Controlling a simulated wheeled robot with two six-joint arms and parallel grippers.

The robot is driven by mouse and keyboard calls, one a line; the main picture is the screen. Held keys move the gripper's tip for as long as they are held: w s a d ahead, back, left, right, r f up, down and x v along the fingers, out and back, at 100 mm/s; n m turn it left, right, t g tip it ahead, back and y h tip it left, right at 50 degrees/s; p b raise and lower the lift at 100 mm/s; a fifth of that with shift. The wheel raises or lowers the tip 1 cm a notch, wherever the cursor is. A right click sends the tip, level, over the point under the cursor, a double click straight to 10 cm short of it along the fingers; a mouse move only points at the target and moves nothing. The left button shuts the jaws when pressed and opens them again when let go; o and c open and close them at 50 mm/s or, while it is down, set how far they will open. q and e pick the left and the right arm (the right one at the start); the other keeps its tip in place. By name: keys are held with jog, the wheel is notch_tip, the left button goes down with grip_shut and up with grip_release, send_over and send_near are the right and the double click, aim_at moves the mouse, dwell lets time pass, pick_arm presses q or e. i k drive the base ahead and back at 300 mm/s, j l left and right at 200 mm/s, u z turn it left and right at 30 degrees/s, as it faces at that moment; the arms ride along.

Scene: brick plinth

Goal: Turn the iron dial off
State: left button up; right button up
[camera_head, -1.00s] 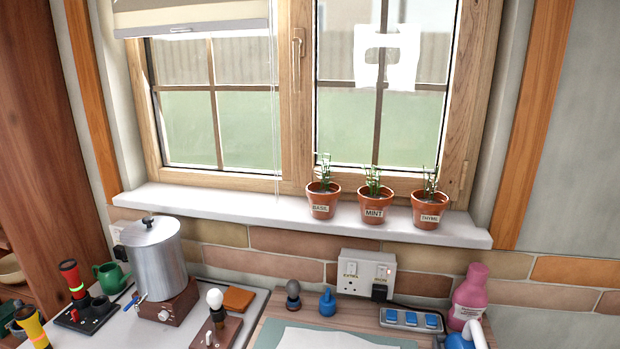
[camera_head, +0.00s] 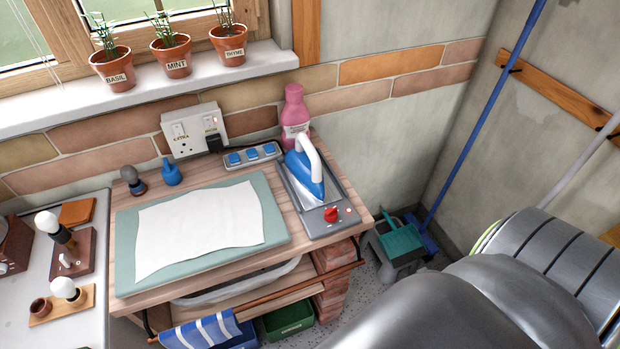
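The iron (camera_head: 304,178), blue with a white handle, rests on a grey metal stand (camera_head: 326,224) at the right end of the wooden bench top. A red dial (camera_head: 331,215) sits on the front part of that stand, with a small light next to it. I cannot read the dial's setting at this size. Neither of my grippers shows; only large grey parts that look like my own arm fill the lower right, well apart from the iron.
A white cloth (camera_head: 200,226) lies on a green mat (camera_head: 268,205) left of the iron. A switch strip (camera_head: 251,156), a pink bottle (camera_head: 294,118) and a wall socket (camera_head: 195,131) stand behind. A blue pole (camera_head: 486,105) and a dustpan (camera_head: 399,240) are to the right.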

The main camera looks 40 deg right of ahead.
aim_at(331, 214)
jog(key=z, duration=1.2)
jog(key=k+l, duration=0.05)
